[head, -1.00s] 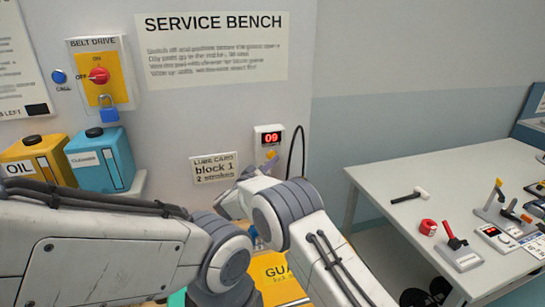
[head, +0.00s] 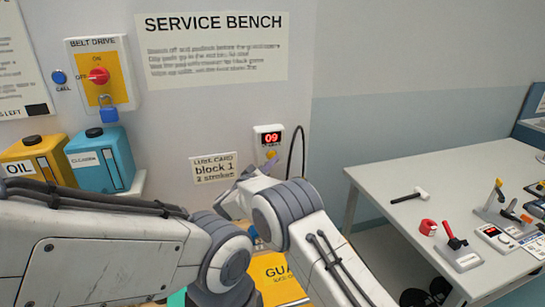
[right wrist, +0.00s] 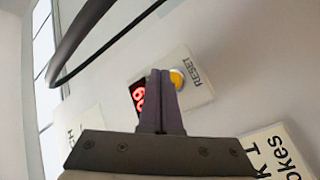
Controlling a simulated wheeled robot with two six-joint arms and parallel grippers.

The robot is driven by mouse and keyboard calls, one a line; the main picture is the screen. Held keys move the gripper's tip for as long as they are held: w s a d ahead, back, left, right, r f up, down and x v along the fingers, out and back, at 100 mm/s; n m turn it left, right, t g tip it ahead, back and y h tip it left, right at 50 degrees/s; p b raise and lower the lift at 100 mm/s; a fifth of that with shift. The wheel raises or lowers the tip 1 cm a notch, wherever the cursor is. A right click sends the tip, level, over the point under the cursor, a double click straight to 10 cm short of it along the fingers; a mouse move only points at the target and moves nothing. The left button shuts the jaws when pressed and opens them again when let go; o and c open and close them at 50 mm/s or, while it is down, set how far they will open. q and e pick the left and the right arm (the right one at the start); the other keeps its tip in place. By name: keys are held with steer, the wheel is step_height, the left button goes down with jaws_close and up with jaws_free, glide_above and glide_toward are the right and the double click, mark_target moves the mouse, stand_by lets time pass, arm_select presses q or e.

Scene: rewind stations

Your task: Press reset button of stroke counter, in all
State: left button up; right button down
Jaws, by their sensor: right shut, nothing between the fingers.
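The stroke counter (head: 278,131) is a small white box on the wall with a red display reading 09. It also shows in the right wrist view (right wrist: 200,96), turned sideways, with the word RESET beside its round yellow reset button (right wrist: 177,78). The button (head: 270,155) shows below the display in the head view. My right gripper (right wrist: 160,73) is shut and empty. Its fingertips appear just beside the button and cover part of the display; I cannot tell whether they touch the panel. My left arm comes in from the left, but its gripper is not visible.
A lube card (head: 214,168) is on the wall left of the counter, and a black cable (head: 297,150) hangs to its right. A yellow guard (head: 275,270) lies below. A white table (head: 390,172) with tools stands at right. Oil (head: 35,160) and blue (head: 100,158) containers stand at left.

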steer(key=shift+w, duration=0.1)
stand_by(0.6)
steer(key=shift+w+a, duration=0.1)
steer(key=shift+w, duration=0.2)
steer(key=shift+w+a, duration=0.15)
steer(key=shift+w, duration=0.25)
stand_by(0.5)
steer(key=shift+s+d+p, duration=0.25)
steer(key=shift+s+p, duration=0.2)
steer(key=shift+s, duration=0.35)
steer(key=s, duration=0.1)
steer(key=s+d+p, duration=0.1)
steer(key=s, duration=0.1)
steer(key=s+p, duration=0.1)
steer(key=shift+s+d, duration=0.3)
steer(key=shift+s, duration=0.1)
